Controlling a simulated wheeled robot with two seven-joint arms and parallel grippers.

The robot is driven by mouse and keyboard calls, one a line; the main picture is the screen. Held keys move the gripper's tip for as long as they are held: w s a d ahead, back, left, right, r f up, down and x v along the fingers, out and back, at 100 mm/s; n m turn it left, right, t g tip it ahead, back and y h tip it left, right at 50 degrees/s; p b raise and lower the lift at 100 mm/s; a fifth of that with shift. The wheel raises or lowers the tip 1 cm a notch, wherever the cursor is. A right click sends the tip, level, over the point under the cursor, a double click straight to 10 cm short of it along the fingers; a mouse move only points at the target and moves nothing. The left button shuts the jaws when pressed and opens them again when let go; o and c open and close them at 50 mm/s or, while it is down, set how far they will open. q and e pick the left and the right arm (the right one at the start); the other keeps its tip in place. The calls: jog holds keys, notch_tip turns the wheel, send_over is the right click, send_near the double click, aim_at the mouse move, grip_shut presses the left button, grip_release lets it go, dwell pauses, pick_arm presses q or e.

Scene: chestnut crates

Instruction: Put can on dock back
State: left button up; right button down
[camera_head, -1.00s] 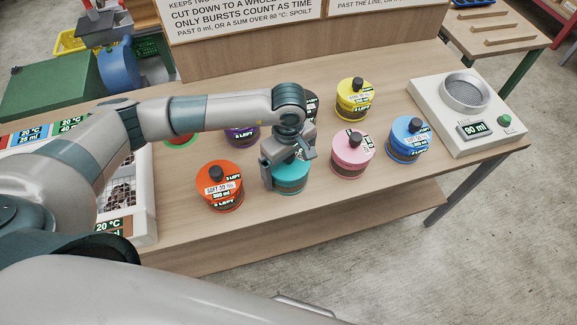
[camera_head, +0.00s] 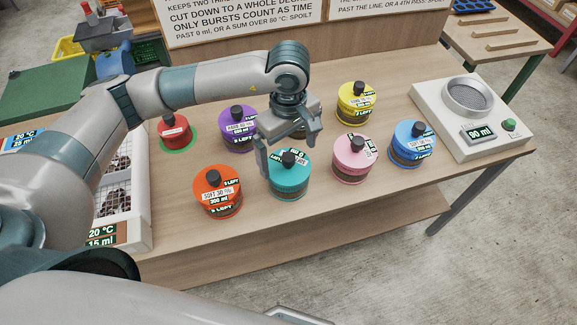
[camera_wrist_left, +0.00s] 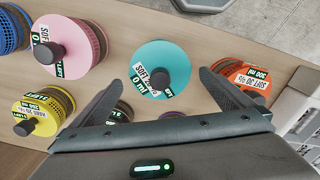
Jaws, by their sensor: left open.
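A teal can (camera_head: 289,178) with a dark knob stands upright on the table. It also shows in the left wrist view (camera_wrist_left: 160,68), with a label reading 0 ml. My left gripper (camera_head: 288,150) is open and empty above and slightly behind the teal can, its fingers apart; they also show in the left wrist view (camera_wrist_left: 158,82). A red can (camera_head: 173,130) stands on a green disc (camera_head: 180,149). I cannot tell which spot is the back dock. My right gripper is not in view.
Orange (camera_head: 217,193), pink (camera_head: 352,160), blue (camera_head: 412,146), yellow (camera_head: 356,104) and purple (camera_head: 239,128) cans stand around the teal one. A dark can is partly hidden behind my gripper. A white unit (camera_head: 477,137) reading 90 ml is at right, a white crate (camera_head: 132,205) at left.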

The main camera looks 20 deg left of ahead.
pick_arm(q)
notch_tip(320, 180, up, 2)
jog(key=shift+r+b, duration=0.1)
jog(key=shift+b, duration=0.2)
jog(key=shift+r, duration=0.65)
